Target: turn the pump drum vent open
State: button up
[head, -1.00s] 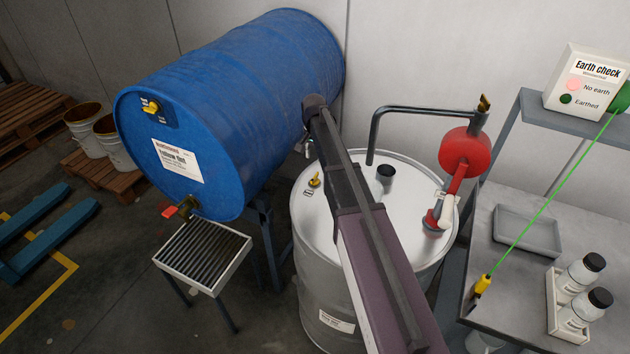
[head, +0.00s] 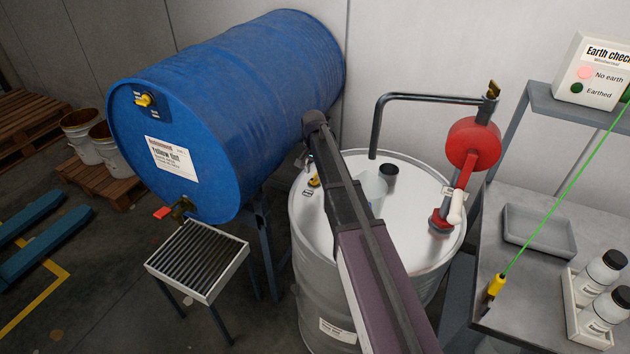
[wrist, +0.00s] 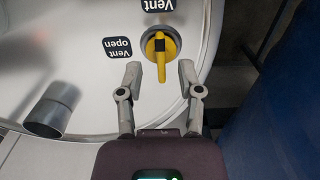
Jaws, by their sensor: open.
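The pump drum (head: 345,290) is pale metal with a white lid. Its vent is a yellow knob (head: 314,181) at the lid's left side, partly hidden by my gripper (head: 310,164). In the wrist view the vent knob (wrist: 159,45) has a raised yellow grip pointing down the picture toward my gripper (wrist: 160,72). The open fingers stand on either side of the grip's lower end, with visible gaps. A "Vent open" label (wrist: 118,47) is left of the knob, upside down, and a "Vent" label (wrist: 158,5) is above it.
A dark pipe stub (wrist: 52,108) rises from the lid left of my fingers. The red pump (head: 472,143) stands at the lid's right. A blue drum (head: 225,100) lies on a stand close by on the left. The earth check box (head: 592,70) is at right.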

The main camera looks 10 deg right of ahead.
aim_at(315, 179)
jog(key=shift+f+b, duration=0.85)
jog(key=shift+f, duration=0.35)
